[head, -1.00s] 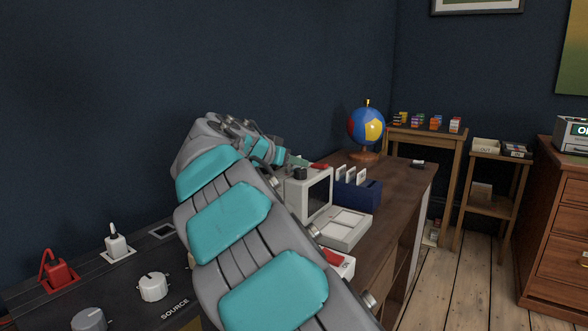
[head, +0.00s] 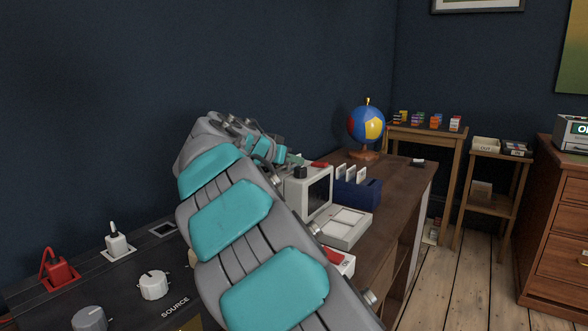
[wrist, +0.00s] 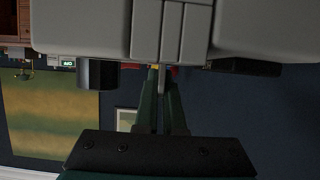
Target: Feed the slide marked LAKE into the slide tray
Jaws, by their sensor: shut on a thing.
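Three pale slides (head: 351,174) stand upright in a dark blue rack (head: 346,193) on the desk; their markings are too small to read. A white slide machine (head: 296,190) with a dark screen stands left of the rack, with a pale tray (head: 355,232) in front. My gripper (head: 299,160) is just above and behind the machine's top. In the wrist view its green fingers (wrist: 161,88) close on a thin grey piece (wrist: 163,78) beside the machine's grey body (wrist: 90,25). I cannot tell whether this is a slide or a machine part.
A black knob (head: 300,173) and a red part (head: 319,165) sit on or by the machine's top. A globe (head: 366,126) stands behind the rack. My arm covers much of the desk's left side. The desk's right end is mostly clear.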

